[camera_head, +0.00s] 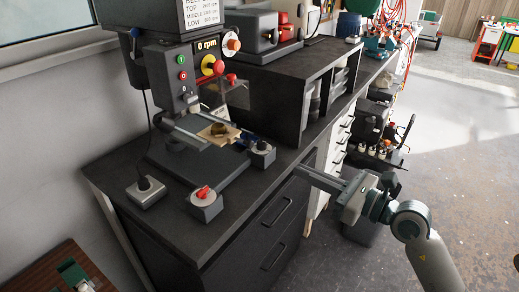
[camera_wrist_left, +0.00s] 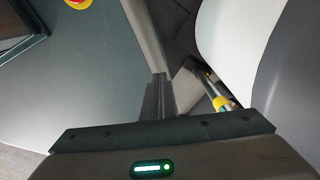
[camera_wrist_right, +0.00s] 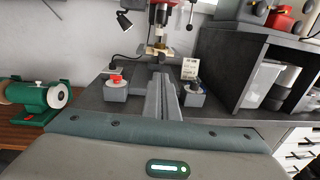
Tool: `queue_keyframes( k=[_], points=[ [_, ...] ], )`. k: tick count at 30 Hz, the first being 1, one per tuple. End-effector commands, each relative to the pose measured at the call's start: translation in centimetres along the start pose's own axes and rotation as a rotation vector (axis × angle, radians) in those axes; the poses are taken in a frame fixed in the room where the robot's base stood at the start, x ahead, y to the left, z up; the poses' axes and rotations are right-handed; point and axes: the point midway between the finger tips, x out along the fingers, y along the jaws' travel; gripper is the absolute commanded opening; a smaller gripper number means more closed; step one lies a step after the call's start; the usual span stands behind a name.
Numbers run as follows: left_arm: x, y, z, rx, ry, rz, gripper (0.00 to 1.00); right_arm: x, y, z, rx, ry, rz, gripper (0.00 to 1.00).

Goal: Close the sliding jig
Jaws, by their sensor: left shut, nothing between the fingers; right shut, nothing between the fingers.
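The jig (camera_head: 190,127) is a grey metal piece on the drill press table, with a light wooden piece (camera_head: 222,135) at its front end. Whether it is slid open or closed I cannot tell. In the right wrist view the wooden piece (camera_wrist_right: 158,51) shows small under the chuck. My right gripper (camera_head: 302,171) is shut and empty, in front of the bench edge, to the right of the jig and apart from it. Its fingers (camera_wrist_right: 162,80) point toward the press in the right wrist view. My left gripper (camera_wrist_left: 160,80) is shut and empty, away from the bench; the head view does not show it.
The drill press (camera_head: 197,65) stands on the dark bench (camera_head: 232,207). Grey boxes with a red switch (camera_head: 204,194) and a black knob (camera_head: 261,153) sit in front. A dark shelf unit (camera_head: 290,85) is at right. A green grinder (camera_wrist_right: 40,96) stands at left. Floor in front is free.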

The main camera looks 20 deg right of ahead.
Motion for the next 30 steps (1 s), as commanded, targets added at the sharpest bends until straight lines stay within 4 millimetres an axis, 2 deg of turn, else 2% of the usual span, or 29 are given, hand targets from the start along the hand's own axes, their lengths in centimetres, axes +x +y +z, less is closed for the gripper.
queue_keyframes(
  k=[17,23,30],
  points=[
    [-0.3,0.9,0.2,-0.002,-0.003,0.009,0.0,0.4,0.1,0.6,-0.026,0.0,-0.004,0.0],
    [-1.3,0.6,0.2,-0.001,-0.004,0.006,0.0,2.3,0.1,0.8,-0.025,-0.001,-0.003,0.0],
    [-3.0,0.4,-0.1,0.0,-0.003,0.005,0.0,6.2,0.1,0.9,-0.023,-0.002,-0.003,0.0]
  ],
)
